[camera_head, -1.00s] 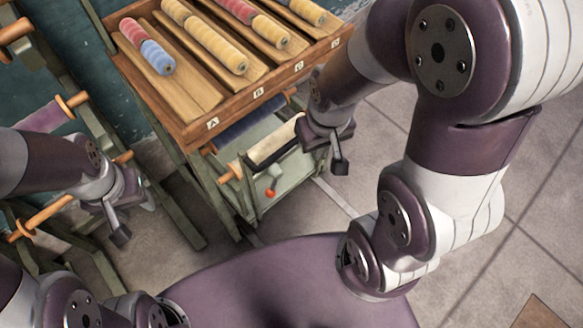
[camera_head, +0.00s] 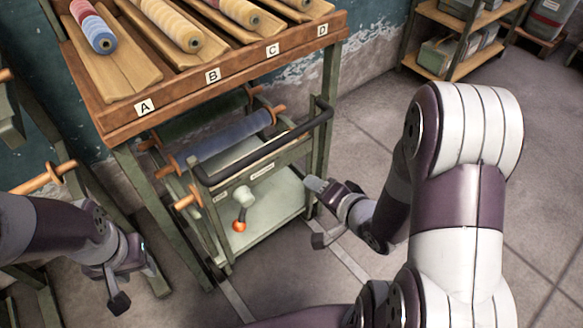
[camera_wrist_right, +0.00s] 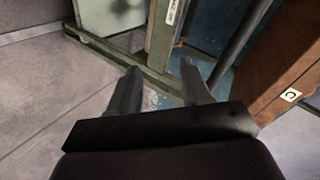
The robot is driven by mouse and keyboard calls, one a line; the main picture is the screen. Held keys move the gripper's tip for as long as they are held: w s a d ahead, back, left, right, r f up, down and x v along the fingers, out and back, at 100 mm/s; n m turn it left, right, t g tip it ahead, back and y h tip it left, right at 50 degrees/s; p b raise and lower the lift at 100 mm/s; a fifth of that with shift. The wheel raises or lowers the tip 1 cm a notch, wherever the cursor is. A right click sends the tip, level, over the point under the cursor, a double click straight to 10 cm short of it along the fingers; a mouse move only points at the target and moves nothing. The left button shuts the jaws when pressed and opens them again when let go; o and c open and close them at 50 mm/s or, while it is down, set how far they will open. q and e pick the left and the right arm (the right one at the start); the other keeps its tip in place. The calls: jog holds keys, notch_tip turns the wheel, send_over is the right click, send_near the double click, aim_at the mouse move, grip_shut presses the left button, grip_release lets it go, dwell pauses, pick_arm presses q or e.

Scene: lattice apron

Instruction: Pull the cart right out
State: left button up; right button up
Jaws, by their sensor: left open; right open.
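The cart (camera_head: 275,207) is a grey-green frame with a pale lower deck, standing partly under the wooden rack top. Its black handle bar (camera_head: 272,151) runs across the front, below the rack's edge. A blue roll (camera_head: 225,137) lies behind the handle. My right gripper (camera_head: 320,212) is open and empty at the cart's right front side, below the handle's right end. In the right wrist view its open fingers (camera_wrist_right: 158,88) point toward green framework, with a dark bar (camera_wrist_right: 241,45) to the right. My left gripper (camera_head: 137,290) is open and empty, left of the cart.
The rack (camera_head: 200,84) holds spools in slots labelled A to D. A white piece with an orange-red ball (camera_head: 239,226) is at the cart's deck. Wooden pegs (camera_head: 45,178) stick out at left. Shelves (camera_head: 455,45) stand at back right. Floor at right is open.

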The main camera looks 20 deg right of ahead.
aim_at(278, 148)
jog(key=w+a+r+m+t+y, duration=0.2)
jog(key=a+r+m+t, duration=0.1)
jog(key=r, duration=0.4)
jog(key=shift+m, duration=0.3)
jog(key=b+x, duration=0.3)
jog(key=x, duration=0.8)
jog(key=shift+w+a, duration=0.35)
jog(key=shift+w, duration=0.3)
grip_shut()
pick_arm(q)
notch_tip(278, 148, down, 3)
jog(key=shift+s+r, duration=0.1)
